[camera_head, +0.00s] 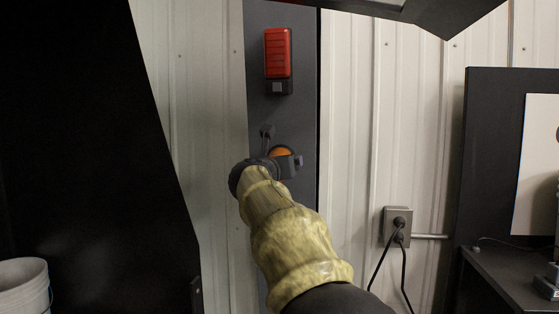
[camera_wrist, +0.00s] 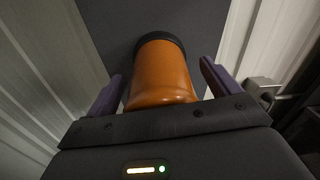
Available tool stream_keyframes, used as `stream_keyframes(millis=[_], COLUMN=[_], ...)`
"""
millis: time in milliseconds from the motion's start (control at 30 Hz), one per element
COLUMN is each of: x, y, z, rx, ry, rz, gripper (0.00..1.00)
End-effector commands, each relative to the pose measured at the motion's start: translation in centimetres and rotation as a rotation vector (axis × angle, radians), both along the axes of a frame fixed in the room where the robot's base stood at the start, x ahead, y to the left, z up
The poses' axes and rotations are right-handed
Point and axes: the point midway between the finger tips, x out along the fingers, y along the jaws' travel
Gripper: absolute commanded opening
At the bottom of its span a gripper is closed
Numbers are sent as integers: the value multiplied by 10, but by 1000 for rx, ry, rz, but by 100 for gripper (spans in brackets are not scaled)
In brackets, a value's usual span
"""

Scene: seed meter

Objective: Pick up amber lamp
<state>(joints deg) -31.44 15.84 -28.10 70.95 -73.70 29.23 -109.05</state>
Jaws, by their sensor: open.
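The amber lamp (camera_wrist: 161,72) is an orange rounded dome with a dark ring at its far end, in front of a dark grey panel. In the wrist view it stands between the two purple fingers of my gripper (camera_wrist: 160,88), which are open on either side of it. I cannot tell whether a finger touches it. In the head view a small orange part of the lamp (camera_head: 279,151) shows past my gripper (camera_head: 291,160), and the rest is hidden behind my wrist and my yellow-sleeved arm.
A red ribbed unit (camera_head: 278,54) is fixed higher on the dark grey panel (camera_head: 286,115). An outlet box (camera_head: 397,226) with black cables is on the ribbed white wall to the right. A dark bench (camera_head: 510,277) stands at right, a white bucket (camera_head: 24,285) at lower left.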

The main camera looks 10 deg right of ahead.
Motion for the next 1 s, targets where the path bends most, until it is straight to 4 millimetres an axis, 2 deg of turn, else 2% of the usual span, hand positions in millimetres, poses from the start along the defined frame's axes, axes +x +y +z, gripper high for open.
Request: stream_keyframes(millis=[333, 367, 600, 867, 1000], x=[0, 0, 0, -1, -6], y=[0, 0, 1, -1, 1], z=[0, 0, 0, 1, 8], rx=[0, 0, 0, 1, 2], ry=[0, 0, 0, -1, -3], rz=[0, 1, 1, -2, -1], gripper=[88, 84, 37, 35, 35])
